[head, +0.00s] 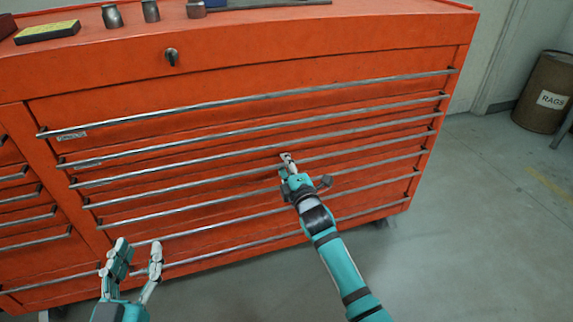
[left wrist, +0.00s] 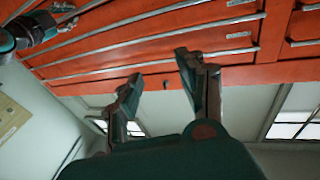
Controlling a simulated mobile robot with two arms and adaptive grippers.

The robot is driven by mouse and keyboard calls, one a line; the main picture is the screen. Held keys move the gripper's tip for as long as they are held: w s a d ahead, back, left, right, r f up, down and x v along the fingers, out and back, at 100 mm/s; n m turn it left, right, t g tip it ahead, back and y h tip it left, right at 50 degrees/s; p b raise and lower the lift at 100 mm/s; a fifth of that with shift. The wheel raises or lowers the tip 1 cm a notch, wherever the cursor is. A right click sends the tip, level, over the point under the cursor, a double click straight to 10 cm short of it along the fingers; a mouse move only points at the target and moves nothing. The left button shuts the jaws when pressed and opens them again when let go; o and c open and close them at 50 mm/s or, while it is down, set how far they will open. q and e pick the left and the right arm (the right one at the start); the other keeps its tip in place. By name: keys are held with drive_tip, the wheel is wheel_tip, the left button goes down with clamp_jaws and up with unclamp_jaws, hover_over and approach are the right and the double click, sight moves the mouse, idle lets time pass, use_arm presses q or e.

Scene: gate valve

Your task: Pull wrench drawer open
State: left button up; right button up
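A red tool chest (head: 240,65) has a stack of wide drawers with long metal bar handles, and all appear closed. The upper drawers carry small labels, such as one on the top wide drawer (head: 72,136), too small to read, so I cannot tell which is the wrench drawer. My right gripper (head: 287,160) is at the middle of the fourth handle from the top (head: 200,184); its fingers look close together, but whether they grip the bar is unclear. My left gripper (head: 134,250) is open and empty before the lower left drawers; its spread fingers show in the left wrist view (left wrist: 160,90).
Small metal parts (head: 151,11) and a yellow-black box (head: 47,31) lie on the chest top. Narrower drawers (head: 30,215) are at the left. A brown barrel marked RAGS (head: 545,90) stands at the right. The grey floor (head: 470,230) right of the chest is clear.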

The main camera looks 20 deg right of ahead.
clamp_jaws()
idle(0.4)
